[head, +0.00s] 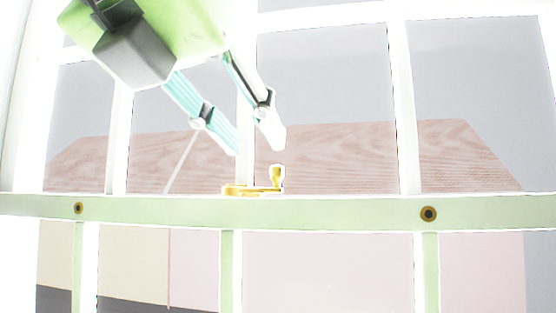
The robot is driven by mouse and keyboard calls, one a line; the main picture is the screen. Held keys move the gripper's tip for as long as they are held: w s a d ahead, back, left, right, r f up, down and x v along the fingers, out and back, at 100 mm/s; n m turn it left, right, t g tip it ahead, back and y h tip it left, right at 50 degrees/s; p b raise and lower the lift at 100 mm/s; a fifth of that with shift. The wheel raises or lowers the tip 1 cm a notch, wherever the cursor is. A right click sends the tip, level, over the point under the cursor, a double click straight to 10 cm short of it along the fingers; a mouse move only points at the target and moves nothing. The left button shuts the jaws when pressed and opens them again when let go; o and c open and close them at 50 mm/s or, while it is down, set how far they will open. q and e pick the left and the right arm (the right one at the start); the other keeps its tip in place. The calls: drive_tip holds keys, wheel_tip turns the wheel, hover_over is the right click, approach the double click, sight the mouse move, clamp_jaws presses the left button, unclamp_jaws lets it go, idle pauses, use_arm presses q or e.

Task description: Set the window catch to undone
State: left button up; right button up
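The window catch (252,189) is a small golden fitting on top of the pale green window rail (340,212). Its flat part lies along the rail and a rounded knob (277,175) stands up at its right end. My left gripper (260,151) comes down from the upper left, with its two fingers apart and nothing between them. Its fingertips are just above the catch, with the right fingertip above the knob; I see a small gap and no clear contact. My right gripper is not in view.
White and pale green bars (403,110) frame the window panes on both sides of the catch. Two dark round fittings with brass rims sit on the rail, one at the left (78,208) and one at the right (428,214). A building with a reddish roof (340,158) shows outside.

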sight(276, 169)
use_arm(q)
drive_tip(key=p+x, duration=0.2)
drive_tip(key=x, duration=0.6)
drive_tip(key=shift+w, duration=0.15)
drive_tip(key=shift+w+d+f, duration=0.15)
drive_tip(key=shift+w+f, duration=0.05)
drive_tip(key=shift+w, duration=0.15)
clamp_jaws()
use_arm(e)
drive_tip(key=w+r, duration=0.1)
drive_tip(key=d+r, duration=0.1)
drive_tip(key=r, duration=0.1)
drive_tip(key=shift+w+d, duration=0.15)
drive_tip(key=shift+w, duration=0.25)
